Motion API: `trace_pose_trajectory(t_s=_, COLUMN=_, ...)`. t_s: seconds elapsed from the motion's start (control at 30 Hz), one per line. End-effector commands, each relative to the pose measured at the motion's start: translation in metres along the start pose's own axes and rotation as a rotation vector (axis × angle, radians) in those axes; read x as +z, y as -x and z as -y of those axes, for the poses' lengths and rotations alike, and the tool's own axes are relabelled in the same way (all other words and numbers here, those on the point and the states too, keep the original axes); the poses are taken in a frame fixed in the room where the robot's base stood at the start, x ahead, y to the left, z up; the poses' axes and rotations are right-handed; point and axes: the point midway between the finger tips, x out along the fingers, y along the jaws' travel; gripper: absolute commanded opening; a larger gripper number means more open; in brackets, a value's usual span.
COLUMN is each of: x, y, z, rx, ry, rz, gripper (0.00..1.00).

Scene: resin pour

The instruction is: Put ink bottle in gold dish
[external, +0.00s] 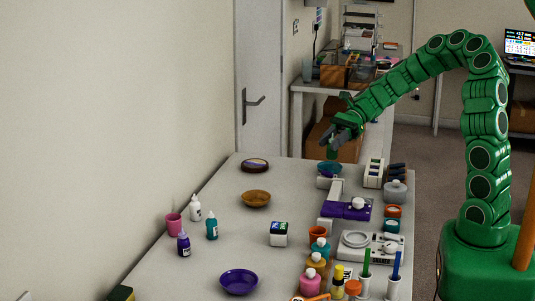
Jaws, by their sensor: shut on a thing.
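The gold dish (256,199) is a shallow brownish-gold bowl, standing at the middle left of the table's far half. My gripper (333,140) is at the far end of the table, to the right of and beyond the gold dish. It points down and is shut on a small dark green thing (332,153), which may be the ink bottle; it is too small and partly covered to be sure. The held thing is above or just beyond a teal dish (329,169); the exact gap cannot be told.
A purple bowl (239,282) is at the front. A purple-topped stand (346,211), a scale (365,246) and several jars crowd the right. The table's middle is mostly clear.

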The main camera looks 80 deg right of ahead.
Motion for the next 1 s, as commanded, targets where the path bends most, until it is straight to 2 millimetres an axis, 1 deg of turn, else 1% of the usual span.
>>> trace_pose_trajectory(t_s=0.03, x=0.003, y=-0.009, z=0.001, rx=0.017, ry=0.007, rz=-0.001, gripper=0.02)
trace_pose_trajectory(t_s=0.2, x=0.015, y=-0.033, z=0.006, rx=0.066, ry=0.027, rz=-0.003, gripper=0.02)
trace_pose_trajectory(t_s=0.4, x=0.029, y=-0.065, z=0.007, rx=0.13, ry=0.05, rz=-0.002, gripper=0.02)
trace_pose_trajectory(t_s=0.6, x=0.043, y=-0.091, z=0.009, rx=0.176, ry=0.075, rz=-0.002, gripper=0.02)
trace_pose_trajectory(t_s=0.7, x=0.049, y=-0.1, z=0.008, rx=0.192, ry=0.084, rz=-0.001, gripper=0.02)
trace_pose_trajectory(t_s=0.87, x=0.052, y=-0.108, z=0.007, rx=0.207, ry=0.09, rz=-0.001, gripper=0.02)
trace_pose_trajectory(t_s=1.0, x=0.051, y=-0.116, z=0.015, rx=0.211, ry=0.091, rz=-0.001, gripper=0.02)
